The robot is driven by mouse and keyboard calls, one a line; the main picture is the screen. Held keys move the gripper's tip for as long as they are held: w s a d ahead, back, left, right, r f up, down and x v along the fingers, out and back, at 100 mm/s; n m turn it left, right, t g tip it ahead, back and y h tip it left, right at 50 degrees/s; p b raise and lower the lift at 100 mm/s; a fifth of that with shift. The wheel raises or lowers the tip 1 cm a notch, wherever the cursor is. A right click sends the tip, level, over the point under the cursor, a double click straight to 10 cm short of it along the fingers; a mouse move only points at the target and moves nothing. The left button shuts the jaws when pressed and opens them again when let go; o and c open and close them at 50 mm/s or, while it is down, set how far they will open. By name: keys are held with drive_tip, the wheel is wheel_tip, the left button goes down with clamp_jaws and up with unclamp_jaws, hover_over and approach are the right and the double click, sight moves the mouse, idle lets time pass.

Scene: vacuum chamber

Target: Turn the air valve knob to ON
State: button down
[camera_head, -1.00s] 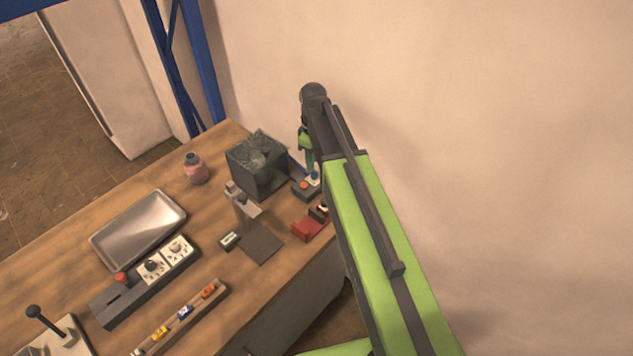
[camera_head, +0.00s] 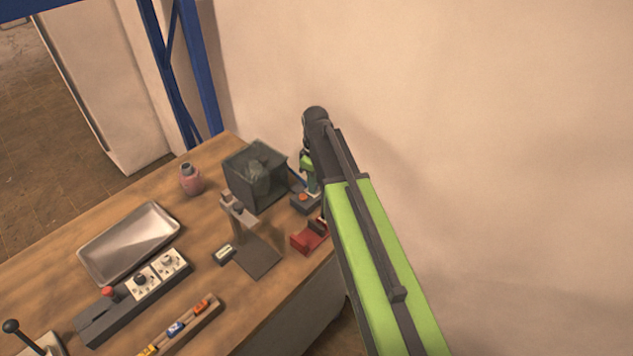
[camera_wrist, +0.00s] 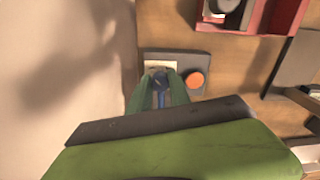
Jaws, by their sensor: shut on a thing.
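A small dark control box (camera_wrist: 200,62) sits on the wooden bench, with an orange button (camera_wrist: 195,80) and a pale plate (camera_wrist: 158,62) on its top. A blue knob (camera_wrist: 160,82) stands on the plate, between the green fingers of my gripper (camera_wrist: 160,86) in the wrist view. My gripper is shut on this knob; the fingers hide its sides and any ON or OFF marking. In the head view my gripper (camera_head: 312,182) is over the dark box (camera_head: 304,204), and the knob is hidden there.
A red block-like fixture (camera_head: 309,236) stands close in front of the box. A plain wall (camera_head: 480,150) rises close to the right. A metal tray (camera_head: 130,240) and several panels lie further left.

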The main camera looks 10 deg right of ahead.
drive_tip(key=shift+w, duration=0.1)
drive_tip(key=shift+w+m, duration=0.1)
drive_tip(key=shift+m, duration=0.6)
drive_tip(key=m, duration=0.4)
drive_tip(key=shift+a, duration=0.1)
drive_tip(key=m, duration=0.9)
drive_tip(key=shift+m, duration=1.7)
drive_tip(key=c, duration=1.5)
unclamp_jaws()
